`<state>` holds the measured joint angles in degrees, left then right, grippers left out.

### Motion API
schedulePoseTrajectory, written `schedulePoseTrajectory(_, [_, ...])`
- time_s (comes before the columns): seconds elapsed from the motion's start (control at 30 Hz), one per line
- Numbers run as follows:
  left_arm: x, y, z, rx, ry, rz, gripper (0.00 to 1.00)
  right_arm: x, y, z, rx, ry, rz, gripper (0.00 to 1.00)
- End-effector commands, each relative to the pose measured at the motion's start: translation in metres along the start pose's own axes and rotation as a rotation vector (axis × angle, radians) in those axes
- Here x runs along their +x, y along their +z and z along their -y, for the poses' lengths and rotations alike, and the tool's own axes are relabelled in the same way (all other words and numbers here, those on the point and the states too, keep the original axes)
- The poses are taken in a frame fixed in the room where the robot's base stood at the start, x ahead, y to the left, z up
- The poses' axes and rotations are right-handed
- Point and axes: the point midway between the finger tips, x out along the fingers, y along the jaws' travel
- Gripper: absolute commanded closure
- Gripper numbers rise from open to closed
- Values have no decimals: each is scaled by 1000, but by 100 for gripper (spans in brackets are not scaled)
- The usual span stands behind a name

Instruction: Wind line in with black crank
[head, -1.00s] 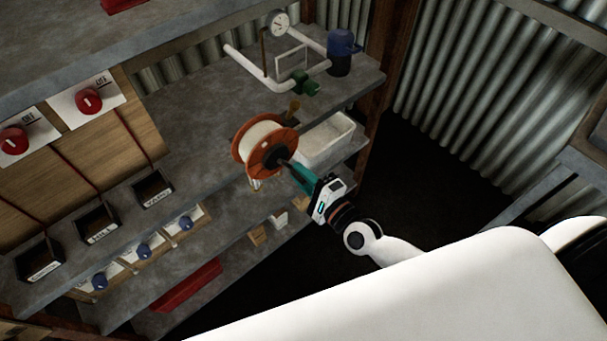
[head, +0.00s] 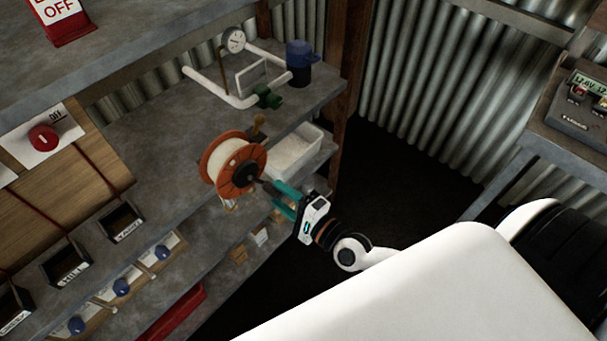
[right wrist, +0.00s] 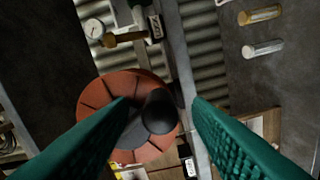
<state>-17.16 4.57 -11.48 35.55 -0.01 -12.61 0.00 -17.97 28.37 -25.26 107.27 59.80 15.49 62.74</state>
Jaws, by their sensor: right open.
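The reel (head: 215,160), an orange-flanged spool wound with white line, is mounted at the front edge of the grey shelf. Its black crank (head: 262,183) sticks out from the hub toward my right gripper (head: 278,196). In the right wrist view the round black crank knob (right wrist: 158,108) lies between the two green fingers (right wrist: 160,120), with space visible on the right side. The orange flange (right wrist: 98,100) shows behind it. My right gripper is open, with its fingers at or close to the crank; contact cannot be told. My left gripper is not in view.
White pipework with a gauge (head: 233,40) and a blue-topped canister (head: 299,62) are farther back. Open labelled boxes (head: 68,265) line the shelf at left. Dark floor is clear at right.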

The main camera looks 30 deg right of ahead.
Motion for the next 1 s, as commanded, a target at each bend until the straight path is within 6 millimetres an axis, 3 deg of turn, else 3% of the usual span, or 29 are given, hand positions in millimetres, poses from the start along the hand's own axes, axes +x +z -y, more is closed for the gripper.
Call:
schedulePoseTrajectory(0.2, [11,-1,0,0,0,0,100,-50,0,4,-1,-7,-2,55])
schedulePoseTrajectory(0.4, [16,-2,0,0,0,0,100,-81,0,3,0,-5,-1,55])
schedulePoseTrajectory(0.6, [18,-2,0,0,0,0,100,-91,-1,1,0,-2,-2,55])
schedulePoseTrajectory(1.0, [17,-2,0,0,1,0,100,-91,-1,0,0,-2,-2,55])
